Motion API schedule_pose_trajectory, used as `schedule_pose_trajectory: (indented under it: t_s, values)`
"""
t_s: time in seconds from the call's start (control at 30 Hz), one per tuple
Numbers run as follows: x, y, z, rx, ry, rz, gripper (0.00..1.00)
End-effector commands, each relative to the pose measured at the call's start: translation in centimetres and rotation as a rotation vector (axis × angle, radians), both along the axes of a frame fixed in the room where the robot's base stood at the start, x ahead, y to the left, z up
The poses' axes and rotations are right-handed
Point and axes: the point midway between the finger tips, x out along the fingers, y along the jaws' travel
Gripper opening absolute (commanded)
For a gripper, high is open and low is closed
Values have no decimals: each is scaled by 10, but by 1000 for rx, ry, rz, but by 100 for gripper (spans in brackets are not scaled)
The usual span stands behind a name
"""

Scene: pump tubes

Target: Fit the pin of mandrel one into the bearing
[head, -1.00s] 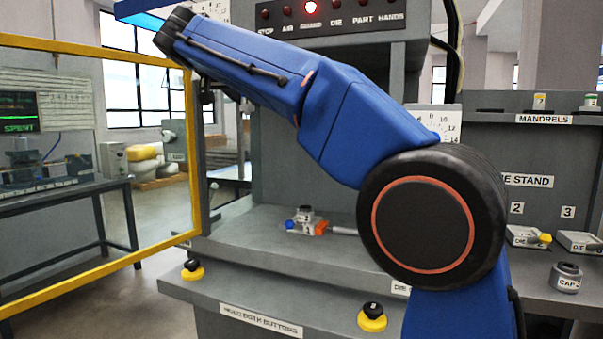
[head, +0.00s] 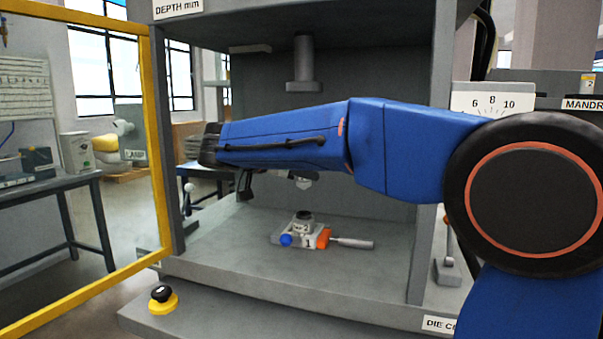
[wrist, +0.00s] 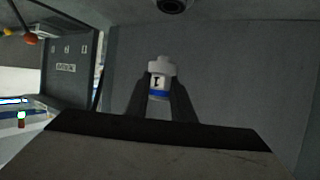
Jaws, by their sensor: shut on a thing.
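Mandrel one (wrist: 158,70) is a small white stepped piece with a dark mark and a blue band at its base. My gripper (wrist: 160,94) is shut on it in the wrist view, the narrower white end pointing away from the camera. A round fitting with a dark hole (wrist: 172,5), which looks like the bearing, is at the top edge of that view, apart from the mandrel. In the head view a grey ram (head: 303,68) hangs in the press opening. There my blue arm hides most of my gripper and the mandrel.
On the press bed stands a die marked 1 (head: 312,241) with blue and orange parts, a dark round piece on top and a grey handle to its right. The yellow guard frame (head: 155,130) is at left. A black-topped button (head: 162,298) sits in front.

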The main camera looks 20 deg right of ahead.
Motion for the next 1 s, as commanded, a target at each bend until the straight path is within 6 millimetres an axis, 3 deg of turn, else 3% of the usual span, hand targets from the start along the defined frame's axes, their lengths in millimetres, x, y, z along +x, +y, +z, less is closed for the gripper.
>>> schedule_pose_trajectory:
  t_s: [0.43, 1.0]
  values:
    - [0, 1, -5, -3, 0, 2, 0]
    - [1, 1, -47, -3, 0, 2, 0]
